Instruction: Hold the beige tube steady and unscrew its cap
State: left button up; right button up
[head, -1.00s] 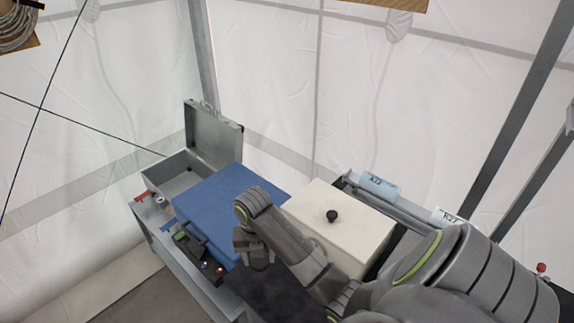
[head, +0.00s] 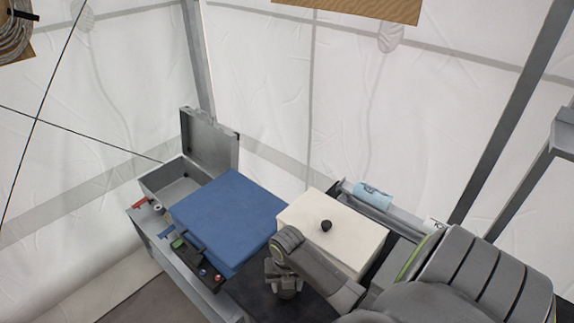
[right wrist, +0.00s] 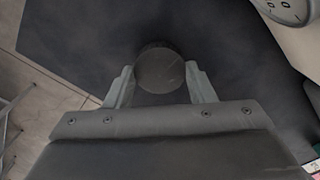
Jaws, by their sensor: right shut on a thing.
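In the right wrist view a dark round cap (right wrist: 160,69) sits between the two grey fingers of my right gripper (right wrist: 161,84), seen from its top. The fingers are shut on its sides. No beige tube shows; anything under the cap is hidden by it. In the head view my right gripper (head: 284,288) points down over the black bench surface (head: 312,304), in front of the cream box, and the cap cannot be made out there. My left gripper is in neither current view.
A cream box (head: 352,242) with a black knob (head: 326,226) stands just behind my right gripper. A blue case (head: 228,212) lies to its left, with an open grey metal box (head: 175,182) beyond. A light-blue roll (head: 373,193) lies at the back. Floor shows past the bench's left edge.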

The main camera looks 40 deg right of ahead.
jog(key=shift+f, duration=0.7)
jog(key=shift+f, duration=0.15)
jog(key=o, duration=1.1)
notch_tip(320, 180, up, 9)
jog(key=shift+w+r+b, duration=0.1)
jog(key=shift+b, duration=1)
notch_tip(320, 180, up, 3)
jog(key=shift+r+p, duration=0.1)
jog(key=shift+p, duration=0.9)
